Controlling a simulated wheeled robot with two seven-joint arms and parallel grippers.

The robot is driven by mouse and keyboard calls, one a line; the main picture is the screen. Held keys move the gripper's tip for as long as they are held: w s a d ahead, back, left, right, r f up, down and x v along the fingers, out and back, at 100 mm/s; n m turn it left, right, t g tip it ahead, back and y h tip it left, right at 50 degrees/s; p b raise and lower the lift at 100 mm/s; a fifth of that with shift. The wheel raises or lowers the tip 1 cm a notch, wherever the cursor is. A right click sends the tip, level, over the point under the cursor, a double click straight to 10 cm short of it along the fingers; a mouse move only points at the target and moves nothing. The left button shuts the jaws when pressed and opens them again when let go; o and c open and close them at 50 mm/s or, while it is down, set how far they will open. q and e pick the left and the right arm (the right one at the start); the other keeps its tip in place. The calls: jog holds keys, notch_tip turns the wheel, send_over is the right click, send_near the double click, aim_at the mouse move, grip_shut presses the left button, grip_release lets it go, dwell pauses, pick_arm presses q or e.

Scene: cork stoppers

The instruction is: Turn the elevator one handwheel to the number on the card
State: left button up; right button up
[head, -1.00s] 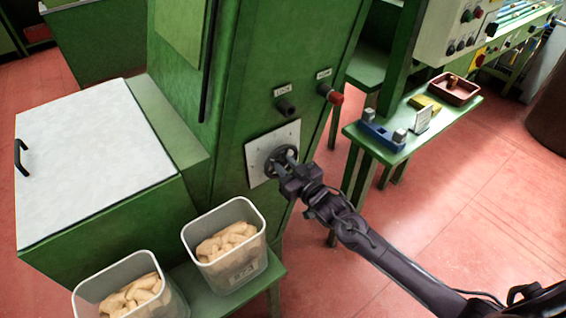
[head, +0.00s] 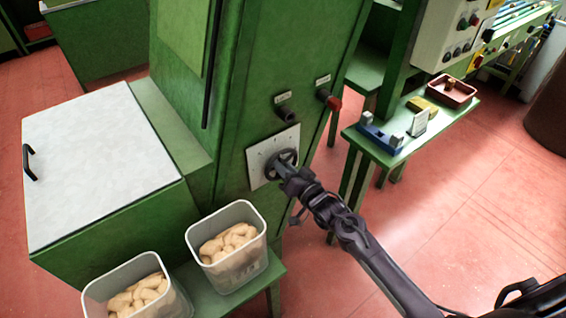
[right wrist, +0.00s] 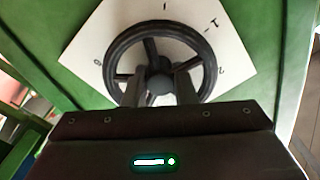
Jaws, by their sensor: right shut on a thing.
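The dark handwheel (head: 292,155) sits on a white dial plate (head: 258,151) on the front of the green machine. In the right wrist view the wheel (right wrist: 122,45) shows its hub and spokes, and the plate (right wrist: 85,57) carries small marks around it, some like digits. My right gripper (head: 285,168) is at the wheel. In the right wrist view its two fingers (right wrist: 162,92) reach in over the lower rim, beside the hub, shut on the wheel. A small white card (head: 419,121) stands on the green bench at right; its number is too small to read. My left gripper is out of view.
Two dark knobs, one with a red end (head: 332,101), stick out above the wheel. Two bins of corks (head: 214,212) stand on a low green bench at lower left. The side bench (head: 384,148) also holds a blue fixture (head: 378,138) and a red-brown tray (head: 451,91).

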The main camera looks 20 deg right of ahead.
jog(key=m+p, duration=0.2)
jog(key=m, duration=0.2)
jog(key=shift+r+m, duration=0.1)
jog(key=shift+m, duration=0.2)
jog(key=m+p, duration=0.2)
jog(key=m, duration=0.3)
jog(key=shift+m+p, duration=0.3)
jog(key=shift+p, duration=0.05)
jog(key=m+p, duration=0.2)
jog(key=m, duration=0.2)
jog(key=m+p, duration=0.2)
jog(key=m, duration=0.3)
jog(key=shift+m, duration=0.3)
jog(key=shift+f, duration=0.2)
jog(key=o, duration=0.7)
jog(key=v, duration=0.7)
jog(key=shift+s, duration=0.4)
